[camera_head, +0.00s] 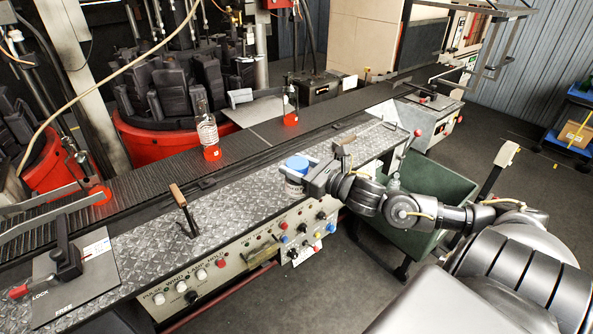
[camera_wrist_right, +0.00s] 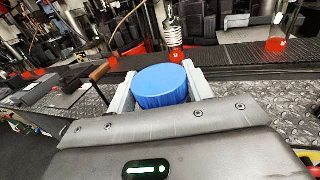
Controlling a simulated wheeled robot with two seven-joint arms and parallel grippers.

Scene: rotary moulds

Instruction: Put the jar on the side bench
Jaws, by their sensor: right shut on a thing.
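The jar (camera_head: 296,164) has a blue lid and a pale, clear-looking body. My right gripper (camera_head: 298,174) is shut on it, with a finger on either side. In the right wrist view the blue lid (camera_wrist_right: 160,86) sits between the two light grey fingers, and the jar's body is hidden below it. The jar looks upright, at the front edge of the diamond-plate bench top (camera_head: 245,193). I cannot tell whether its base touches the plate. My left gripper is out of view.
A dark conveyor (camera_head: 255,135) runs behind the bench, with a clear bottle (camera_head: 207,133) on it. A wooden-handled lever (camera_head: 183,208) stands left of the jar, and another lever (camera_head: 343,147) is close to its right. A green bin (camera_head: 432,190) is below my right arm. Bare plate lies left of the jar.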

